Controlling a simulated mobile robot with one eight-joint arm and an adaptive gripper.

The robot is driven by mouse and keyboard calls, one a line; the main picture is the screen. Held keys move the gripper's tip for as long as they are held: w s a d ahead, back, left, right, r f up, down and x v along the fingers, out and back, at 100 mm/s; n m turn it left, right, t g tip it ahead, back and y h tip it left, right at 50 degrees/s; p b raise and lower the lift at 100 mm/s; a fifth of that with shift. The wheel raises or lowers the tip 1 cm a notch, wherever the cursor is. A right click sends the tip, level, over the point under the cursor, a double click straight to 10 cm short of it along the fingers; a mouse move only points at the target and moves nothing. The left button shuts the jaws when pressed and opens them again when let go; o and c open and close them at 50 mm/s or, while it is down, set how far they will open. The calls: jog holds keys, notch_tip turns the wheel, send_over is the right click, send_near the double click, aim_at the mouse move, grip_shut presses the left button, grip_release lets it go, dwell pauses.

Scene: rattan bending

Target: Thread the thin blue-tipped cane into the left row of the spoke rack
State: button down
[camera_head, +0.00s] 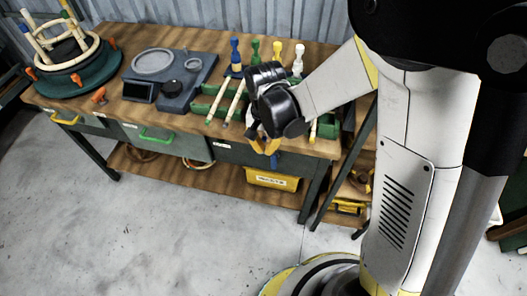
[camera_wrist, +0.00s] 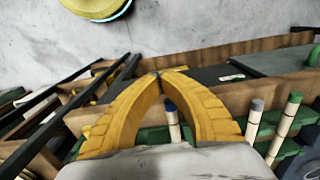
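My gripper (camera_head: 266,146) is over the front edge of the workbench. In the wrist view its yellow fingers (camera_wrist: 160,76) bow outward and meet at the tips, with no cane visible at the tips. A blue-tipped cane (camera_wrist: 173,121) shows in the gap between the fingers, apparently beyond them; its lower part is hidden. Beside it are a grey-tipped cane (camera_wrist: 252,118) and a green-tipped cane (camera_wrist: 287,122). Green rack pieces (camera_head: 204,108) lie under the canes; I cannot tell their rows apart. My wrist hides part of this area in the head view.
A dark green round base (camera_head: 93,76) with cane rings and upright canes stands at the bench's far left. A grey fixture (camera_head: 190,73) lies mid-bench. Blue, green, yellow and white pegs (camera_head: 277,52) stand behind the rack. A yellow bin (camera_head: 272,181) sits underneath. The floor in front is clear.

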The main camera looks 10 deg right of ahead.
jog(key=shift+w, duration=0.1)
jog(key=w, duration=0.1)
jog(key=w+d, duration=0.1)
jog(key=w, duration=0.1)
jog(key=shift+w+d, duration=0.1)
jog(key=shift+s, duration=0.2)
